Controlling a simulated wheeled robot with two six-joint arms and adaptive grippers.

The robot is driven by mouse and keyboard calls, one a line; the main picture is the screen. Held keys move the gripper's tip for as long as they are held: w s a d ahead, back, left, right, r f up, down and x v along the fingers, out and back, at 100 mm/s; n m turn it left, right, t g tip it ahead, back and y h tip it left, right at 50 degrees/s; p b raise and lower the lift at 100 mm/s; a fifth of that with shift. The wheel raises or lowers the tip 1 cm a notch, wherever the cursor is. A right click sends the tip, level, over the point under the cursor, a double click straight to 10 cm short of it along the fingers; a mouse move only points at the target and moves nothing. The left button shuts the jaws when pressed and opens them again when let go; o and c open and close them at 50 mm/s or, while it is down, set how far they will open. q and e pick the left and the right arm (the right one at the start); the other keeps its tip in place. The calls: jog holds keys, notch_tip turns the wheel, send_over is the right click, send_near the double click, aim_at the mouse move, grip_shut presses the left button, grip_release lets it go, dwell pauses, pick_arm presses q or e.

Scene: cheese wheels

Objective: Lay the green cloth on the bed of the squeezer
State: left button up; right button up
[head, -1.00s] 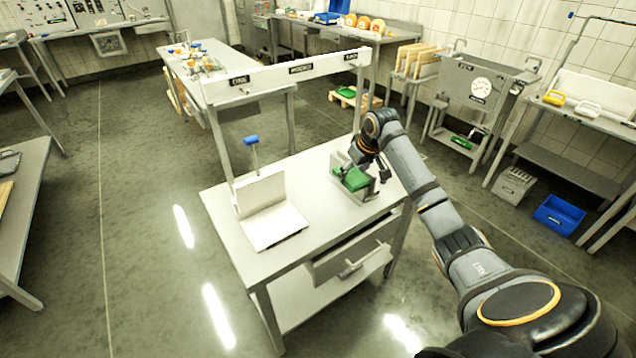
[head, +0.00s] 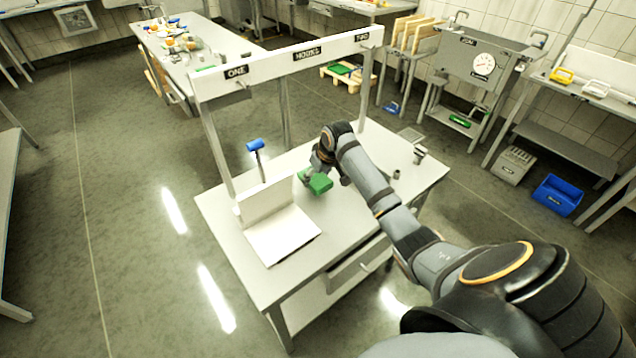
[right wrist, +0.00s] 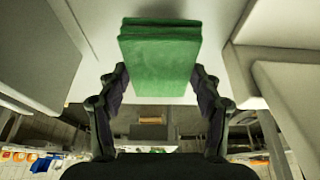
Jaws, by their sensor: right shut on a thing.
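The green cloth (head: 318,183) is a folded, block-like pad. My right gripper (right wrist: 160,88) is shut on it, with one finger at each side. In the right wrist view the cloth (right wrist: 160,55) sticks out beyond the fingertips. In the head view the cloth is over the table, just right of a white L-shaped stand, and I cannot tell if it touches the tabletop. This stand has a flat bed (head: 283,236) and an upright back plate (head: 265,200). I cannot tell for sure whether it is the squeezer. My left gripper is out of view.
A blue-topped upright handle (head: 255,146) rises behind the stand. Small metal fittings (head: 420,155) are on the right of the table (head: 225,225). A labelled white rail (head: 290,62) crosses above its back edge. The table's front right is clear.

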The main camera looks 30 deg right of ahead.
aim_at(319, 180)
jog(key=f, duration=0.2)
jog(key=shift+s+f, duration=0.2)
jog(key=shift+f, duration=0.5)
jog(key=shift+w+f, duration=0.1)
jog(key=shift+f, duration=0.05)
jog(key=o, duration=1)
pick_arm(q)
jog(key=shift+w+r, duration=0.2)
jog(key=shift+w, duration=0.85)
pick_arm(e)
jog(key=shift+o, duration=0.2)
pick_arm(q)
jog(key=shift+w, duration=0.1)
